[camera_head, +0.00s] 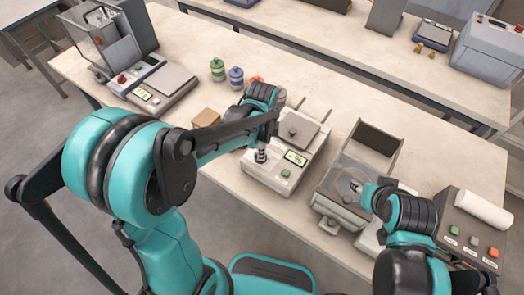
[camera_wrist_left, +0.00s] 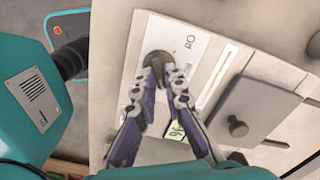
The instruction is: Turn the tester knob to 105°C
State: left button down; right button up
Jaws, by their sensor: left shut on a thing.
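The tester (camera_head: 262,181) is a pale box in the middle of the near table, with a grey lid, a green button and a small lit display (camera_head: 296,158). The display seems to read 96; it also shows, partly covered by a finger, in the left wrist view (camera_wrist_left: 177,130). The dark round knob (camera_wrist_left: 158,65) sits on the tester's panel in the left wrist view. My left gripper (camera_wrist_left: 158,75) is shut on the knob from above; in the head view it (camera_head: 261,154) hides the knob. My right gripper (camera_head: 357,186) is over the metal machine; its fingers are too small to read.
A metal machine (camera_head: 340,208) with an open hopper stands right of the tester. A button box (camera_head: 470,235) and white roll (camera_head: 484,210) are at far right. A scale (camera_head: 163,85), green jar (camera_head: 217,69), blue jar (camera_head: 236,77) and brown box (camera_head: 206,117) are to the left.

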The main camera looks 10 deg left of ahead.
pick_arm(q)
jog(key=c, duration=1.6)
grip_release()
jog(key=shift+r, duration=0.1)
notch_tip(320, 180, up, 12)
